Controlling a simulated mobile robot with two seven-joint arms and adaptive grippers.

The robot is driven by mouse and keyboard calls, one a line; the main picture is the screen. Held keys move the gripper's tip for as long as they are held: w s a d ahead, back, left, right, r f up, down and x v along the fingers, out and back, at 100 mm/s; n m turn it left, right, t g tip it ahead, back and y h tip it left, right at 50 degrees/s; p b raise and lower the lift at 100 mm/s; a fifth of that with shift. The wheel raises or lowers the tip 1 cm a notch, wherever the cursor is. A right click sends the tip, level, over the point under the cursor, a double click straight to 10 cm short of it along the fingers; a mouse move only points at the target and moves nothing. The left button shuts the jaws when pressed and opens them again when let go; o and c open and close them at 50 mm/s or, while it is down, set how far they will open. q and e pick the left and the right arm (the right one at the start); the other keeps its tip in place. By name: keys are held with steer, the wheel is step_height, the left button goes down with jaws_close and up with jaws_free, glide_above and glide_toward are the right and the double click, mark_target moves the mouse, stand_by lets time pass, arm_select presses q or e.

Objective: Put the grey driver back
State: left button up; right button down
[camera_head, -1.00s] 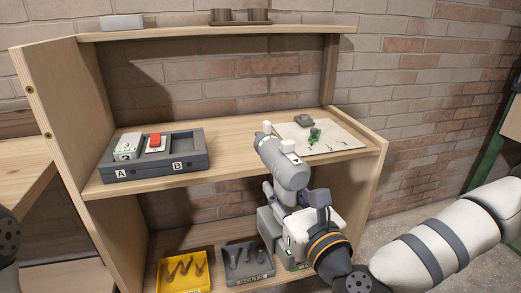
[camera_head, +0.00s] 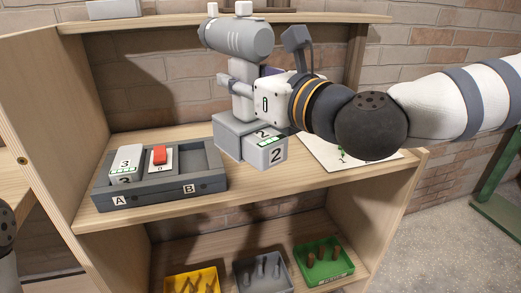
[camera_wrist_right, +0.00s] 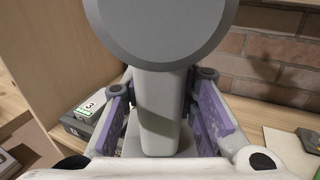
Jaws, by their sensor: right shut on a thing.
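The grey driver (camera_head: 237,40) is upright, its round head on top and a block marked 2 (camera_head: 265,152) at its foot. My right gripper (camera_head: 258,80) is shut on its handle from the right. In the right wrist view the purple finger pads lie on both sides of the handle (camera_wrist_right: 158,115). The driver's foot is at the middle shelf (camera_head: 300,185), right of the charger box; I cannot tell whether it touches. The dark charger box (camera_head: 150,195), labelled A and B, holds a block marked 3 (camera_head: 126,160) and a red-topped block (camera_head: 159,158). My left gripper is not in view.
A white sheet (camera_head: 385,160) lies on the middle shelf, partly behind my right arm. Below stand a yellow tray (camera_head: 192,275), a grey tray (camera_head: 262,268) and a green tray (camera_head: 325,265). The top shelf (camera_head: 180,22) is close to the driver's head.

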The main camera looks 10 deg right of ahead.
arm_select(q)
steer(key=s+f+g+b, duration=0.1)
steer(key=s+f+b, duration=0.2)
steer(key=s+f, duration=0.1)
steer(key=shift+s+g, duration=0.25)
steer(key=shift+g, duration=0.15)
arm_select(e)
steer(key=w+d+f, duration=0.8)
steer(key=w+f, duration=0.2)
steer(key=f, duration=0.2)
steer(key=shift+w+d+f, duration=0.2)
steer(key=shift+w+f, duration=0.05)
steer(key=shift+w, duration=0.05)
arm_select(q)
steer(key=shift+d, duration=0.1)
arm_select(e)
steer(key=shift+f, duration=0.2)
steer(key=c, duration=1.6)
jaws_free()
steer(key=shift+f, duration=0.2)
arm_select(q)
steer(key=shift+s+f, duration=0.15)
arm_select(e)
steer(key=o, duration=0.3)
steer(key=shift+r, duration=0.1)
